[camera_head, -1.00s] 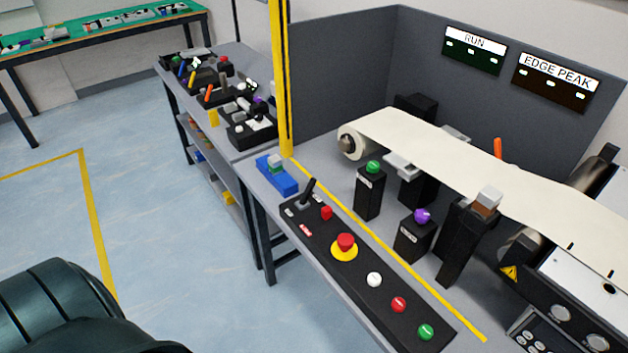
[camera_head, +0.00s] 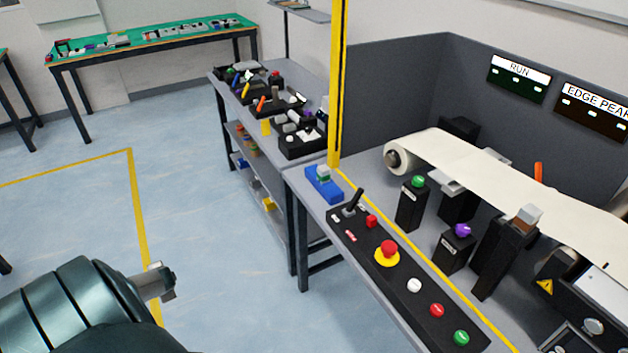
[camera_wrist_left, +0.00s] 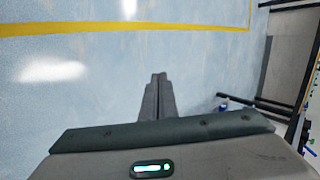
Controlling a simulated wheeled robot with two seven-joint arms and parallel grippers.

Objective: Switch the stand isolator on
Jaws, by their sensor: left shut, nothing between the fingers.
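A black control strip (camera_head: 397,272) lies along the near edge of the conveyor bench. At its far left end is a black lever switch (camera_head: 353,202), leaning up and to the right; I cannot read its label, so I cannot tell whether it is the stand isolator. My left gripper (camera_wrist_left: 158,77) shows in the left wrist view, fingers together and empty, over the blue floor. In the head view my left arm is at the lower left, well short of the bench. My right gripper is out of view.
The strip also carries a red mushroom button on a yellow base (camera_head: 387,253) and white (camera_head: 414,285), red (camera_head: 436,310) and green (camera_head: 461,337) buttons. Black posts (camera_head: 411,207) and a cream web (camera_head: 500,181) stand behind. A yellow pole (camera_head: 338,90) rises at the bench corner. Floor between is clear.

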